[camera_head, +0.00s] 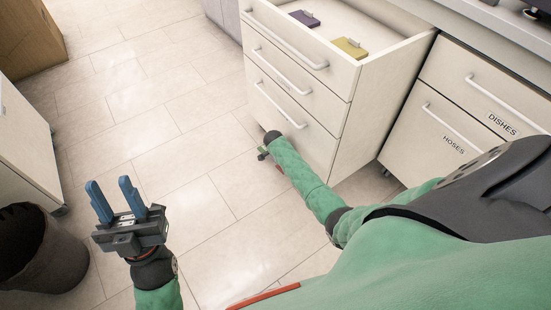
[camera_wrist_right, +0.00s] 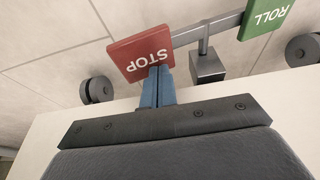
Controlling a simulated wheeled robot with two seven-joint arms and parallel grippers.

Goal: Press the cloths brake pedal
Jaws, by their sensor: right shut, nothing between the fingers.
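The brake pedal's red STOP plate (camera_wrist_right: 143,53) fills the upper middle of the right wrist view. A bar joins it to the green ROLL plate (camera_wrist_right: 268,16) at upper right. My right gripper (camera_wrist_right: 158,72) is shut and empty, its blue fingertips at the lower edge of the STOP plate; I cannot tell whether they touch it. In the head view my right forearm reaches down beside the front of a white drawer cabinet (camera_head: 298,120), and the fingers there are hidden. My left gripper (camera_head: 112,187) is open and empty over the floor, away from the cabinet.
The cabinet's top drawer (camera_head: 300,46) is pulled out, holding a purple item (camera_head: 305,18) and a yellow item (camera_head: 350,47). HOSES (camera_head: 452,143) and DISHES (camera_head: 503,123) drawers stand at right. A dark bin (camera_head: 38,250) stands at lower left. The tiled floor (camera_head: 170,130) is clear.

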